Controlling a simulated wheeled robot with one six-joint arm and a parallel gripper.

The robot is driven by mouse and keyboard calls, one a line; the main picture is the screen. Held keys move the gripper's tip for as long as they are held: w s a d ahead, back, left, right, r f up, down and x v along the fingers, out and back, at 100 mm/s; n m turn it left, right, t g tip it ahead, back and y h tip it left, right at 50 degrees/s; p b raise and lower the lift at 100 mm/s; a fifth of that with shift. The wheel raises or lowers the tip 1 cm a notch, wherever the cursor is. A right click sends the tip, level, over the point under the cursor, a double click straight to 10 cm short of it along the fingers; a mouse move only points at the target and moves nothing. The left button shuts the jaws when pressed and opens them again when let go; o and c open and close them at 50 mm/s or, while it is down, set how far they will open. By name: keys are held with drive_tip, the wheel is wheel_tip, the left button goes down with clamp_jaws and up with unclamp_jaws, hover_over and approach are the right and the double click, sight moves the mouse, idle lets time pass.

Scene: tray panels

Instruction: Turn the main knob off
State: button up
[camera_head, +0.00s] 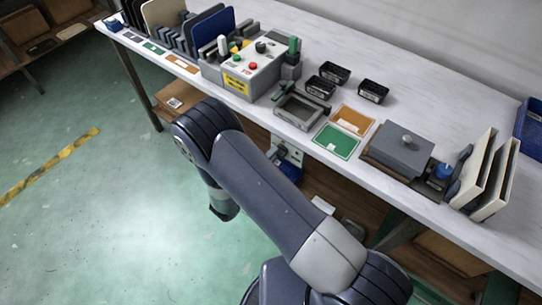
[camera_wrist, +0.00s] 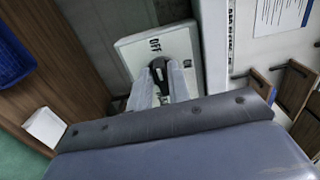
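In the wrist view the main knob (camera_wrist: 158,65) is dark, on a white panel (camera_wrist: 128,45). A black OFF label is just above it in the picture. The knob's grip runs roughly up and down in the picture, its upper end towards OFF. My gripper (camera_wrist: 160,74) has one pale finger on each side of the knob, close against it, and appears shut on it. The fingers hide part of the knob and the lower panel. In the head view a pale panel (camera_head: 293,155) shows below the table edge; my arm hides my gripper there.
A long white table (camera_head: 455,120) stands above, with a grey control box (camera_head: 262,75), black trays (camera_head: 373,91), a grey lidded box (camera_head: 402,148) and upright boards. Wooden shelves are below. A blue bin (camera_wrist: 12,50) is at the wrist view's left. Green floor in front is open.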

drive_tip(key=o, duration=0.3)
drive_tip(key=b+v, duration=0.1)
drive_tip(key=v, duration=0.9)
drive_tip(key=shift+s+a, duration=0.3)
drive_tip(key=shift+d, duration=0.1)
drive_tip(key=x, duration=1)
drive_tip(key=shift+w+d+p, duration=0.2)
drive_tip(key=shift+w+p, duration=0.1)
drive_tip(key=shift+p, duration=0.15)
drive_tip(key=shift+s, duration=0.1)
